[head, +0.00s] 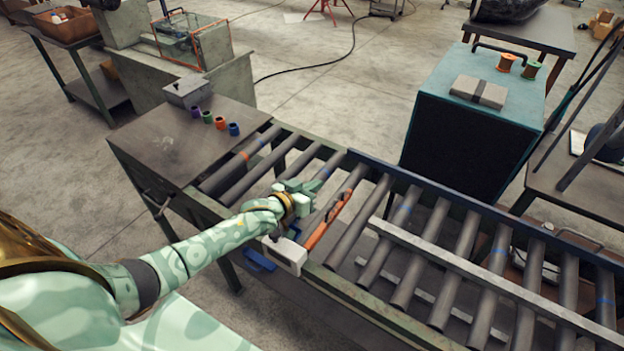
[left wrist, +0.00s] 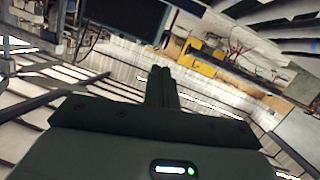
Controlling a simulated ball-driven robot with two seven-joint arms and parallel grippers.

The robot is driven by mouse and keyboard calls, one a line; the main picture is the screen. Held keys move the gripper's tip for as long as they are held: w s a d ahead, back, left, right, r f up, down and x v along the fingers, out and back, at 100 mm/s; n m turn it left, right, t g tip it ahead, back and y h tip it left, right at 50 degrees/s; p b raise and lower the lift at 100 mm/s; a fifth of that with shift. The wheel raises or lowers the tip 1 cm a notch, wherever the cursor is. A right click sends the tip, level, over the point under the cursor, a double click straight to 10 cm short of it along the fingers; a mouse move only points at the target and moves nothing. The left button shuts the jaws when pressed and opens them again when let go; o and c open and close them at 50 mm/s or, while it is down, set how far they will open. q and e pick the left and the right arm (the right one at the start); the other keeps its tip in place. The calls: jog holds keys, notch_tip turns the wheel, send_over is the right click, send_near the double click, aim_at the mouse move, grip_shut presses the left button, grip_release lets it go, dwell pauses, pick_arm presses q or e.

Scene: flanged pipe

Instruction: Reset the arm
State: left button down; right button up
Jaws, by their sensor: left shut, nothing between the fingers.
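My left arm (head: 215,240), pale green with a patterned skin, reaches in from the left over the roller conveyor. My left gripper (head: 312,188) is above the rollers, shut and empty. Its closed fingers also show in the left wrist view (left wrist: 162,86), pressed together and pointing away from the wrist. My right gripper is in neither view.
Under and beside the gripper are the roller conveyor (head: 452,262), an orange bar-like tool (head: 328,222) and a white block (head: 285,256) at the near rail. Several small coloured rings stand on the side table (head: 165,150). A teal cabinet (head: 470,120) stands behind.

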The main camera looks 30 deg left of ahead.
pick_arm(q)
jog(key=s+d+m+g+y, duration=0.2)
jog(key=s+d+m+g, duration=0.3)
jog(key=s, duration=0.6)
jog(key=s+a+r+m+g+y, duration=0.1)
jog(key=s+a+r+y, duration=0.25)
jog(key=s, duration=0.45)
jog(key=s+a+r+m+g+y, duration=0.15)
jog(key=s+r, duration=0.25)
jog(key=s, duration=0.5)
jog(key=s+d+f+n+g+h+b, duration=0.2)
jog(key=f+b, duration=0.9)
jog(key=f, duration=2.6)
jog(key=s+d+f+n+g+h+b, duration=0.1)
jog(key=s+f+b, duration=0.3)
jog(key=s+f, duration=0.7)
jog(key=s+f+n+g+b, duration=0.1)
jog(key=s+f+g+b, duration=0.2)
jog(key=s+f, duration=0.8)
notch_tip(320, 180, down, 4)
jog(key=shift+d+h+b, duration=0.4)
jog(key=shift+b, duration=0.8)
